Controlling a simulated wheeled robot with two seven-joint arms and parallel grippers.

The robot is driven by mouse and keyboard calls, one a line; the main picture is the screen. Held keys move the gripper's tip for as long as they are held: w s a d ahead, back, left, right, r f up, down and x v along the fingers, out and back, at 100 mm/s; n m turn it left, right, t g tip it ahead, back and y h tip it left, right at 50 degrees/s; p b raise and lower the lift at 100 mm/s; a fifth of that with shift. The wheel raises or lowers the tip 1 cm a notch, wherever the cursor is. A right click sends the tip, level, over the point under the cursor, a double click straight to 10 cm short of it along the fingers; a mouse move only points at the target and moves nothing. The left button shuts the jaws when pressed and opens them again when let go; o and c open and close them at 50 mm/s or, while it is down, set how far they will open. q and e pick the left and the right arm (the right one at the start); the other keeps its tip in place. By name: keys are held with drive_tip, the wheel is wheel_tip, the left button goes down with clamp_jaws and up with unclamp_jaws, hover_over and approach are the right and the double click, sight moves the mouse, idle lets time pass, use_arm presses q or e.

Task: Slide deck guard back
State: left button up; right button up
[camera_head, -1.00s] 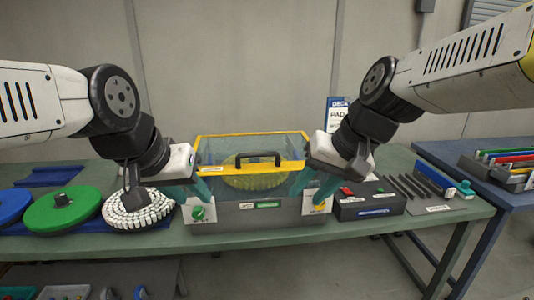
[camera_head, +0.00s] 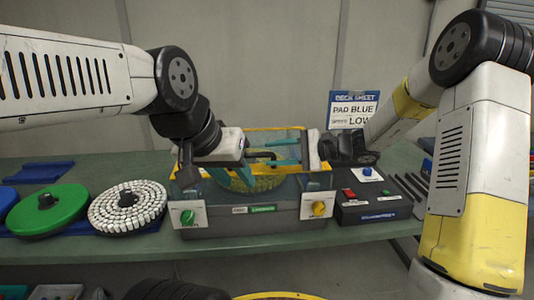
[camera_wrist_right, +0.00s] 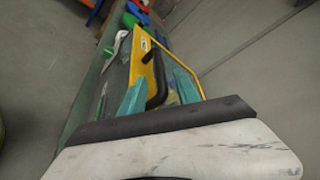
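The deck guard (camera_head: 292,129) is a clear cover with a yellow frame and a black handle, on the grey deck (camera_head: 262,222) in the head view. Its yellow frame (camera_wrist_right: 143,47) and black handle (camera_wrist_right: 156,80) also show in the right wrist view. My right gripper (camera_head: 272,152) reaches in from the right with its teal fingers apart. The handle lies between the fingers in the wrist view; contact cannot be told. My left gripper (camera_head: 233,180) points down over the guard's left front, its teal fingers apparently apart. The arms hide part of the guard.
A green knob (camera_head: 187,217) and a yellow knob (camera_head: 319,208) are on the deck's front. A white tufted pad (camera_head: 128,207) and a green pad (camera_head: 47,213) lie left. A black switch box (camera_head: 372,211) stands right. A sheet (camera_head: 352,108) behind reads PAD BLUE, LOW.

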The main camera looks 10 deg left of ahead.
sight(260, 155)
drive_tip(key=x, duration=0.7)
clamp_jaws()
idle(1.3)
